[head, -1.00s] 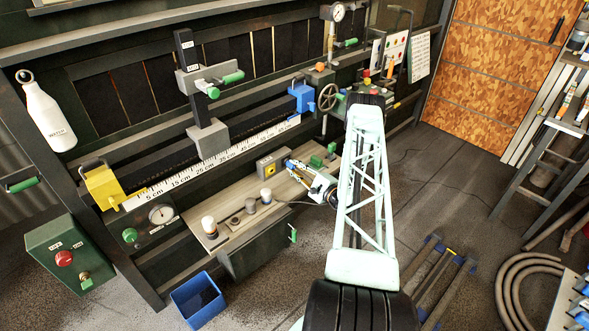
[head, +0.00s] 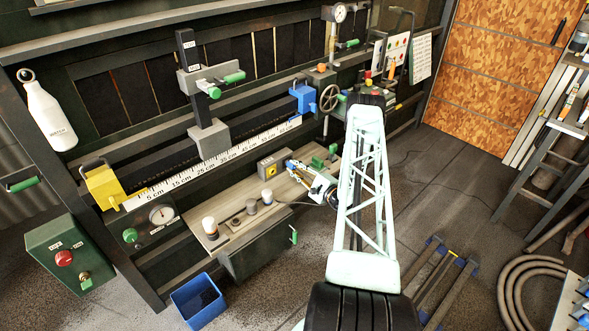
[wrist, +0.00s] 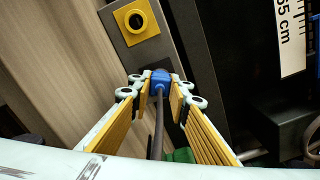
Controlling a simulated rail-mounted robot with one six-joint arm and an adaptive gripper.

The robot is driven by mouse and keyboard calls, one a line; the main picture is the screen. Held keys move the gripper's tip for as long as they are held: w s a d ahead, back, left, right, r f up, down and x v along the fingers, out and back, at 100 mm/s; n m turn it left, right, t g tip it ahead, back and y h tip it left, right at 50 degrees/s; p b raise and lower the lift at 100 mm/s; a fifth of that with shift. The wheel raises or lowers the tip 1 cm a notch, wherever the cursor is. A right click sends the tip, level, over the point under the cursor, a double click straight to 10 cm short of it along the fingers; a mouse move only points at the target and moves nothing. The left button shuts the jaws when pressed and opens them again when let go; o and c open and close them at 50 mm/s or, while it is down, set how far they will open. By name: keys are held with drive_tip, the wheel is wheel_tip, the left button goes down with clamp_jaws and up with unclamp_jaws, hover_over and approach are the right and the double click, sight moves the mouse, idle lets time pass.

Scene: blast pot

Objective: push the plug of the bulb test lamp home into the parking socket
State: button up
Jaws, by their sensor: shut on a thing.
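The blue plug (wrist: 161,77) of the test lamp is between the yellow-padded fingers of my gripper (wrist: 160,88), which is shut on it. A dark cable (wrist: 158,125) runs back from the plug between the fingers. The yellow parking socket (wrist: 137,21) with its dark round hole is on a grey box, beyond the plug in the wrist view. In the head view my gripper (head: 291,166) is just right of the socket box (head: 271,166); the plug is hard to make out there.
Lamps with white bulbs (head: 208,224) (head: 267,195) stand on the wooden bench (head: 238,228) left of my gripper. Green blocks (head: 319,162) sit close on its right. A ruler rail (head: 215,165) runs behind the bench. A blue bin (head: 198,300) stands on the floor.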

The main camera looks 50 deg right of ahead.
drive_tip(key=o, duration=0.9)
drive_tip(key=shift+o, duration=0.2)
drive_tip(key=shift+s, duration=0.15)
drive_tip(key=shift+v, duration=5.85)
